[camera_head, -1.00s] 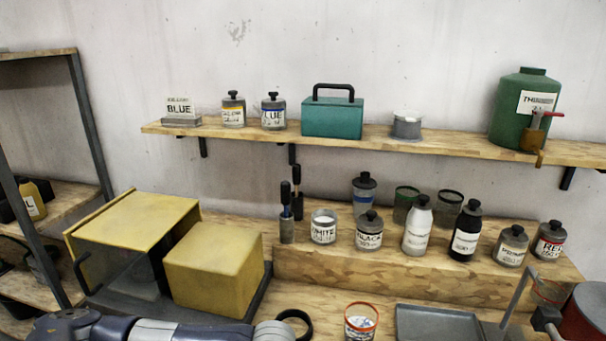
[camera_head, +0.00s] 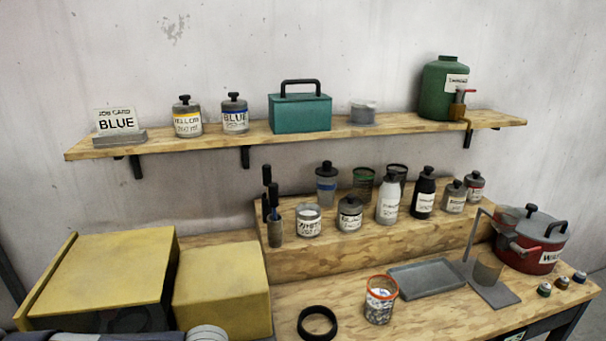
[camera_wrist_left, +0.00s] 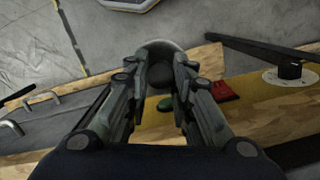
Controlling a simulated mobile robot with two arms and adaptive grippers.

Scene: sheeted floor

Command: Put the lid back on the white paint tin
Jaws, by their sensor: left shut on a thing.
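The white paint tin (camera_head: 308,222) stands upright and open on the raised wooden step in the head view, its label partly legible and pale paint at its mouth. In the left wrist view my left gripper (camera_wrist_left: 160,78) is shut on a round grey thing with a dark middle, which looks like the lid (camera_wrist_left: 160,47). The fingers hide part of it. In the head view only a piece of my left arm shows at the bottom left edge; that gripper is out of the picture, away from the tin. My right gripper is in neither view.
Brushes (camera_head: 272,215) stand left of the tin and the black paint tin (camera_head: 350,214) close to its right. Several bottles and tins stand farther right. A wall shelf (camera_head: 355,128) runs above.

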